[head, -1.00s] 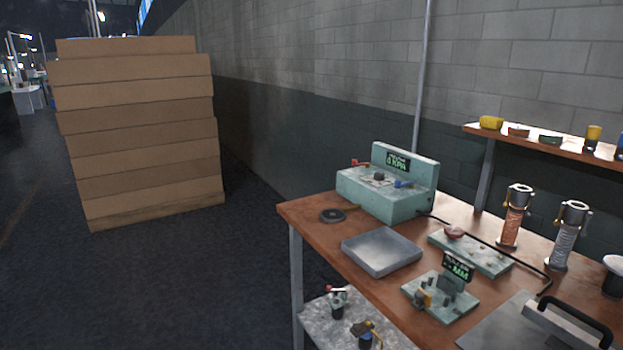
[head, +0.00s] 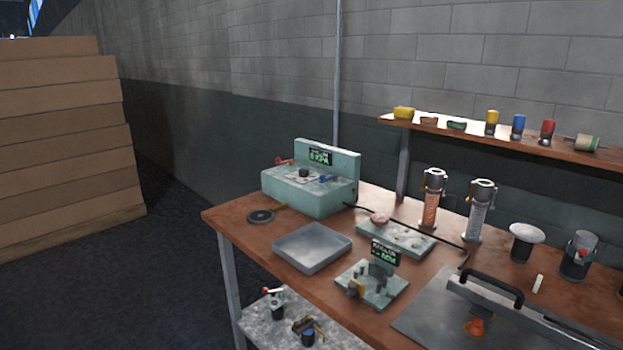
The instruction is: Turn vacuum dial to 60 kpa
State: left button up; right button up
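A pale green vacuum unit (head: 295,194) stands at the back left of the wooden workbench. Its raised back panel carries a small display (head: 320,157) with green text reading kPa; the digit looks like 0 but is small. A dark round dial (head: 304,173) sits on a light plate on its top face. A red handle (head: 284,161) is at the left of the top and a blue one (head: 328,179) at the right. Neither of my grippers is in view.
The workbench (head: 225,216) holds a grey tray (head: 312,247), a black disc (head: 260,216), a small green gauge stand (head: 372,284) and a handled metal plate (head: 440,320). Stacked cardboard (head: 65,150) stands at left. Dark floor (head: 150,290) is clear before the bench.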

aim_at(302, 173)
jog(key=i+j+z, duration=0.15)
jog(key=z, duration=0.8)
jog(key=i+j+z, duration=0.1)
jog(key=j+z, duration=0.25)
jog(key=j, duration=0.15)
jog(key=j+z, duration=0.35)
jog(key=j, duration=0.15)
jog(key=j+z, duration=0.3)
jog(key=j, duration=0.8)
jog(key=k+j, duration=0.1)
jog(key=j, duration=0.45)
jog(key=k+j, duration=0.1)
jog(key=j, duration=0.45)
